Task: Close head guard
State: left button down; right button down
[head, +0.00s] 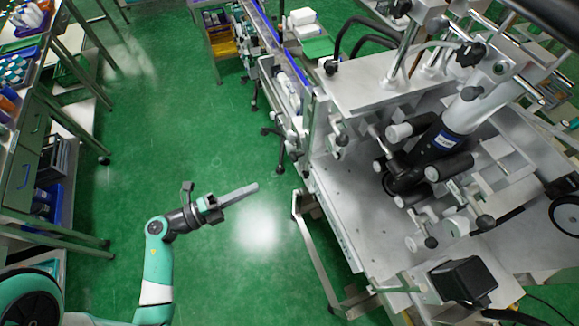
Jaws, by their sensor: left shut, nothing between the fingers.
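The sleeve applicator (340,205) fills the right side of the head view, with a bare metal base plate. Its head (440,145) is a black and white cylinder with several white rollers and black knobs around it. I cannot tell which part is the head guard or how it stands. My left gripper (256,187) is shut and empty. It is above the green floor, left of the machine and apart from it, with its fingers pointing right toward the machine. My right gripper is not in view.
A workbench (25,150) with bins and drawers stands along the left edge. A conveyor (268,40) with blue edges runs into the machine from the top. A metal leg frame (312,250) juts out at the machine's lower left. The green floor (180,110) between is clear.

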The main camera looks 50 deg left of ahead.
aim_at(301, 166)
pick_arm(q)
jog(key=x, duration=1.2)
jog(key=shift+w, duration=0.2)
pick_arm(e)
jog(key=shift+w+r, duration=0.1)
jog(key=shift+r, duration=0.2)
